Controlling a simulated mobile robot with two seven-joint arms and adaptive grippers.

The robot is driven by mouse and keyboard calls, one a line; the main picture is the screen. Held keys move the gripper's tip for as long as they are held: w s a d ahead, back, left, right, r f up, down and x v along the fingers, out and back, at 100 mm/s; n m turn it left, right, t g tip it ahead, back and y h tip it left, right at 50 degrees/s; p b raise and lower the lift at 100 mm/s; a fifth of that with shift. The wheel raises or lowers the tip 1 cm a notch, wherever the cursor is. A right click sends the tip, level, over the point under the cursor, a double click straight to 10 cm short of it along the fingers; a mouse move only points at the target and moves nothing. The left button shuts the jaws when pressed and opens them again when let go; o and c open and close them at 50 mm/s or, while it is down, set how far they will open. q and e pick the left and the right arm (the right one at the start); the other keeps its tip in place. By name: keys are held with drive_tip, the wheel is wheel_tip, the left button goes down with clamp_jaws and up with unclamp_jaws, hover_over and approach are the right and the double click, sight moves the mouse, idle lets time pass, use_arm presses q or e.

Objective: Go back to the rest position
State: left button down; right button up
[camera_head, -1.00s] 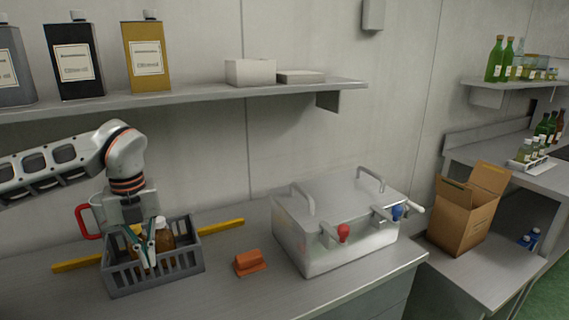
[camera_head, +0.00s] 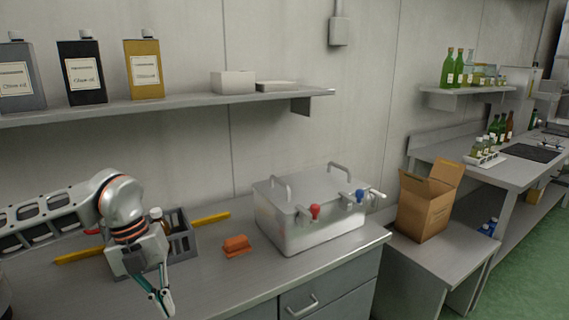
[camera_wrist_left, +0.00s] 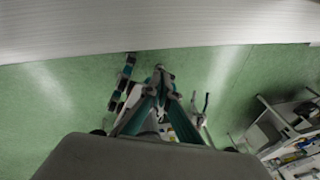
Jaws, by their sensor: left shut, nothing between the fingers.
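My left gripper (camera_head: 163,297) is in front of the grey crate, low near the counter's front edge, with its fingers pointing down. Its fingers are together and hold nothing. In the left wrist view the same gripper (camera_wrist_left: 162,72) has its fingertips meeting above the green floor, beside the counter edge. My right gripper is not in view.
A grey crate (camera_head: 181,240) with a bottle stands behind my left wrist, partly hidden. An orange block (camera_head: 236,246) and a steel box with taps (camera_head: 315,235) are to its right. A shelf (camera_head: 200,103) with tins is above. An open carton (camera_head: 425,212) stands further right.

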use_arm(q)
drive_tip(key=s+d+f+m+g+h, duration=0.1)
drive_tip(key=s+d+f+m+h, duration=0.2)
drive_tip(key=d, duration=0.6)
drive_tip(key=s+d+g+h, duration=0.2)
drive_tip(key=s+d+h, duration=0.25)
drive_tip(key=d, duration=0.45)
drive_tip(key=s+d+r+n+t+h, duration=0.35)
drive_tip(key=d+r+h, duration=0.25)
drive_tip(key=d+h, duration=0.4)
drive_tip(key=w+a+f+n+t+y, duration=0.4)
drive_tip(key=a+f+n+t, duration=0.15)
drive_tip(key=n+t, duration=0.35)
drive_tip(key=w+a+f+n+t+y, duration=0.5)
drive_tip(key=n+t, duration=0.3)
drive_tip(key=n, duration=0.3)
drive_tip(key=s+a+f+n+g+y, duration=0.2)
drive_tip(key=s+a+f, duration=0.2)
drive_tip(key=f, duration=0.4)
drive_tip(key=s+a+f+n+g+y, duration=0.1)
drive_tip(key=s+a+f+n+y, duration=0.2)
drive_tip(key=s+f, duration=0.3)
drive_tip(key=s+a+f+n+g+y, duration=0.2)
drive_tip(key=s+a+f, duration=0.3)
drive_tip(key=f, duration=0.5)
drive_tip(key=shift+s+a+g+y, duration=0.35)
drive_tip(key=shift+s+a+y, duration=0.1)
drive_tip(key=shift+y, duration=0.2)
drive_tip(key=shift+f+n, duration=0.1)
drive_tip(key=shift+n, duration=0.15)
